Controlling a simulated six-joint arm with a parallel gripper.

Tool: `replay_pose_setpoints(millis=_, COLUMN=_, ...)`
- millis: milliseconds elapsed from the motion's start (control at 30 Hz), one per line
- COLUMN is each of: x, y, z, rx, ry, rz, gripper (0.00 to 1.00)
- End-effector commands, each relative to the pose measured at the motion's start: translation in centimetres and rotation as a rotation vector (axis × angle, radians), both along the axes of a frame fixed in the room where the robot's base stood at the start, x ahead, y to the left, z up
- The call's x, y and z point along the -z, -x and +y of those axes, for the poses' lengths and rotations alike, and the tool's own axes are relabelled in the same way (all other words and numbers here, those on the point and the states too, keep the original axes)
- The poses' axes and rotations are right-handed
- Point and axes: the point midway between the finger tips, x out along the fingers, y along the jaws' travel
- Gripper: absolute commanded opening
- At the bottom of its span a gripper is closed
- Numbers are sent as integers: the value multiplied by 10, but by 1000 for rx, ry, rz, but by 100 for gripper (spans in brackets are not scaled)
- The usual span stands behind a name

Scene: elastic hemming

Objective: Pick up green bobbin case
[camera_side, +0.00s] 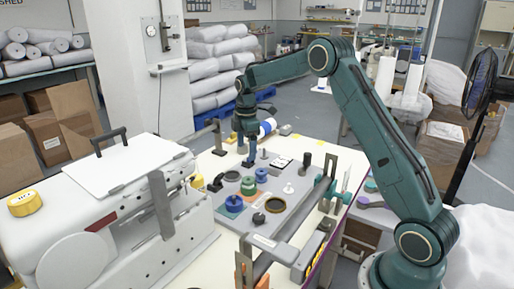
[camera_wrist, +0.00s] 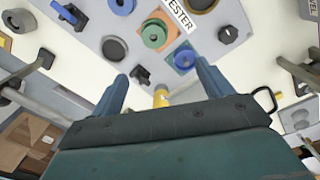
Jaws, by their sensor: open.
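The green bobbin case appears to be the green round piece (camera_side: 248,186) on the grey plate in the side view. My gripper (camera_side: 247,156) hangs above the back part of the plate, apart from the green piece. In the wrist view, my gripper (camera_wrist: 160,70) has its two fingers wide apart with nothing held between them.
A blue round piece (camera_side: 234,203) sits near the green one, on a coloured square. A dark ring (camera_side: 275,205) lies to its right. A white machine (camera_side: 110,215) stands left of the plate. Metal bars and an upright black knob (camera_side: 307,159) edge the right side.

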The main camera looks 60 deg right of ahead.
Motion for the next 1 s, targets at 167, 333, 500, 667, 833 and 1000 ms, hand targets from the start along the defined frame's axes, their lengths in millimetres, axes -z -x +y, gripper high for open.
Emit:
replay_pose_setpoints(millis=167, x=24, y=-8, z=-14, rx=-49, ry=-7, rz=22, gripper=79)
replay_pose_setpoints(millis=333, x=30, y=-10, z=-17, rx=-66, ry=-8, rz=27, gripper=79)
replay_pose_setpoints(millis=500, x=32, y=-10, z=-17, rx=-66, ry=-8, rz=27, gripper=79)
replay_pose_setpoints(millis=667, x=43, y=-10, z=-17, rx=-65, ry=-9, rz=29, gripper=79)
replay_pose_setpoints(millis=833, x=65, y=-9, z=-16, rx=-65, ry=-10, rz=30, gripper=79)
replay_pose_setpoints(millis=1000, x=91, y=-9, z=-16, rx=-65, ry=-10, rz=30, gripper=79)
